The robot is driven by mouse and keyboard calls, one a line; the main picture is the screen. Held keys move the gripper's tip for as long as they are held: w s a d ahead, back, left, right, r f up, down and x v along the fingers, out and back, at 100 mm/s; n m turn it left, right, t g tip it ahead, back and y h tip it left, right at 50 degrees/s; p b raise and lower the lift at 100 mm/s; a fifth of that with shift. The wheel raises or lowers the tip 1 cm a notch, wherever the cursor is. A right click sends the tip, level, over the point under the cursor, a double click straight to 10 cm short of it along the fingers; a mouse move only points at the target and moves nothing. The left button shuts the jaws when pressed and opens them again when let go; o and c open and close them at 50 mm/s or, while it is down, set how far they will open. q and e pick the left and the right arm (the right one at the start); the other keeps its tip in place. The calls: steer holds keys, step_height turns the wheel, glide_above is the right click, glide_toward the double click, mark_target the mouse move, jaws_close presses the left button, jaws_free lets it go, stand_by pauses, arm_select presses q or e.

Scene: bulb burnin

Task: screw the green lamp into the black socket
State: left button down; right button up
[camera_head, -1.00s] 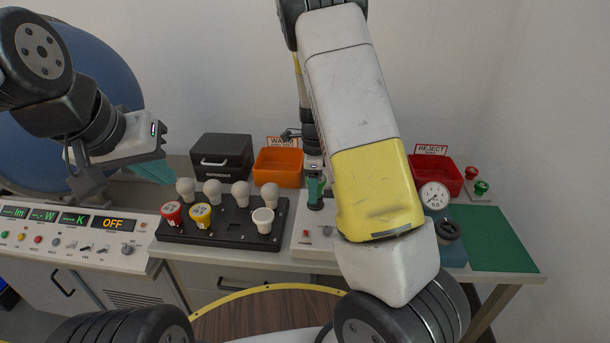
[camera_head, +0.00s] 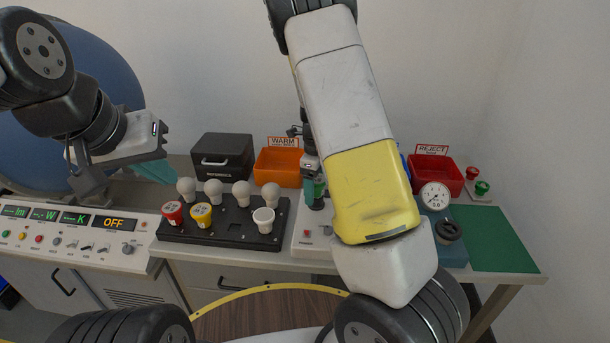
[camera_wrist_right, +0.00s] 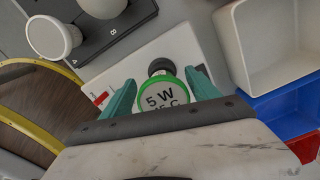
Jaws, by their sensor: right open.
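The green lamp (camera_wrist_right: 162,97), with a green rim and a label reading "5 W", is between the fingers of my right gripper (camera_wrist_right: 160,86) in the right wrist view. A gap shows beside it, so the gripper is open around it. A black round part (camera_wrist_right: 160,66), apparently the black socket, shows just behind the lamp; how deep the lamp sits is hidden. In the head view the lamp (camera_head: 319,187) is partly covered by my right gripper (camera_head: 312,178), which points down over the white socket box. My left gripper (camera_head: 157,170) hangs at the left, away from the lamp; its opening is unclear.
A black tray (camera_head: 222,232) with several white bulbs and red, yellow and white-rimmed lamps stands left of the socket box. An orange WARM bin (camera_head: 278,167) and red REJECT bin (camera_head: 436,172) stand behind. A gauge (camera_head: 435,196) is at right; the green mat (camera_head: 495,240) is clear.

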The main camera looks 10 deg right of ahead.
steer(key=n, duration=0.6)
steer(key=shift+d, duration=0.25)
steer(key=n, duration=0.5)
steer(key=shift+s+d+n, duration=0.1)
steer(key=shift+s+n, duration=0.05)
steer(key=shift+n, duration=0.15)
steer(key=n, duration=0.5)
steer(key=shift+d+n, duration=0.15)
steer(key=shift+n, duration=0.25)
steer(key=n, duration=0.4)
steer(key=shift+s+n, duration=0.1)
steer(key=shift+n, duration=0.2)
